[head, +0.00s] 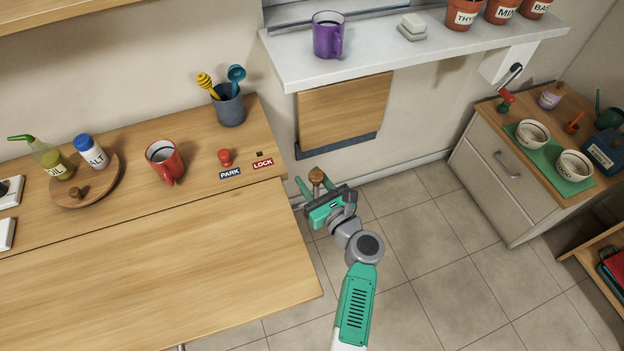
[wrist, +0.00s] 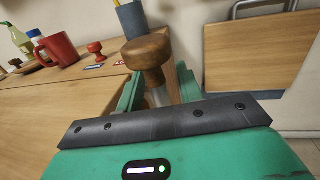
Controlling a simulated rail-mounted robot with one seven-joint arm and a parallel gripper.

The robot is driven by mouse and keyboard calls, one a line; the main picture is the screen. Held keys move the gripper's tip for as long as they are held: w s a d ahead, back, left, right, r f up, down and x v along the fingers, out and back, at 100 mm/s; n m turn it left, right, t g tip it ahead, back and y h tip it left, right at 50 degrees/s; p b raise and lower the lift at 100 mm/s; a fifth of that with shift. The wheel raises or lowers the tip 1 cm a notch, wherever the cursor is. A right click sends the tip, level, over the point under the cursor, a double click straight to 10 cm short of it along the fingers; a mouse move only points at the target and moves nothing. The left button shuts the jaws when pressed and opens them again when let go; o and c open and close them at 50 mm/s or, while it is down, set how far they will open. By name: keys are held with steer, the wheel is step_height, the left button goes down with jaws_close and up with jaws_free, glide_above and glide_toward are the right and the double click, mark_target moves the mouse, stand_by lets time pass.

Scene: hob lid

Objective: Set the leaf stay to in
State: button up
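The leaf stay appears to be the piece ending in a round wooden knob (head: 317,176), just beyond the right end of the counter. I see gaps beside the stem, and no clear contact. The wooden leaf (head: 180,270) lies level along the counter's front. The rest of the stay is hidden.
A red knob (head: 225,157) stands by the PARK (head: 230,173) and LOCK (head: 263,163) labels. A red mug (head: 164,161) and a utensil pot (head: 229,105) stand on the counter. A wooden panel (head: 343,108) hangs below the shelf (head: 420,50). The floor right of my gripper is clear.

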steer(key=shift+p+v, duration=1.7)
steer(key=shift+v, duration=2.25)
